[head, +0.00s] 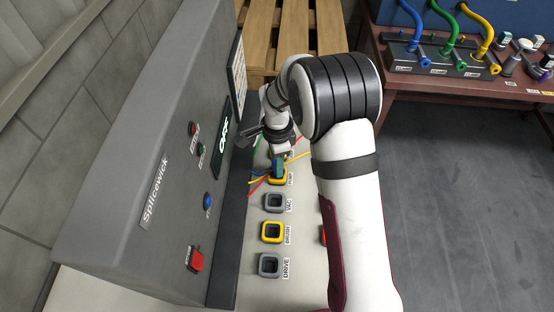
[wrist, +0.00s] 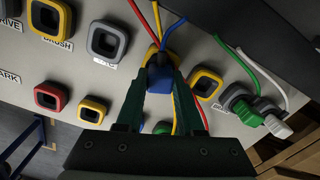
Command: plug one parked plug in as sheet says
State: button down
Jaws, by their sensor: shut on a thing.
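My gripper (wrist: 160,82) has green fingers shut on a blue plug (wrist: 158,76) with a blue cable. In the wrist view the plug is at a yellow-rimmed socket (wrist: 150,54), mostly hidden behind it; I cannot tell how deep the plug sits. In the head view my gripper (head: 279,168) is low over that yellow socket (head: 278,179) on the panel. A grey socket (wrist: 107,40) and a yellow socket (wrist: 205,85) flank it. A green plug (wrist: 250,110) and a white plug (wrist: 276,125) stand further along. The sheet (head: 238,78) on the console is unreadable.
The grey Splicewick console (head: 150,150) rises left of the panel, with a screen (head: 223,122) and buttons. Red and yellow cables (wrist: 144,22) run close by my fingers. Grey DRIVE (head: 269,265) and yellow BRUSH (head: 271,232) sockets look empty. A side table (head: 480,90) holds coloured hoses.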

jog(key=shift+f, duration=0.25)
jog(key=shift+c, duration=2.3)
grip_release()
notch_tip(320, 180, up, 16)
jog(key=shift+f, duration=0.15)
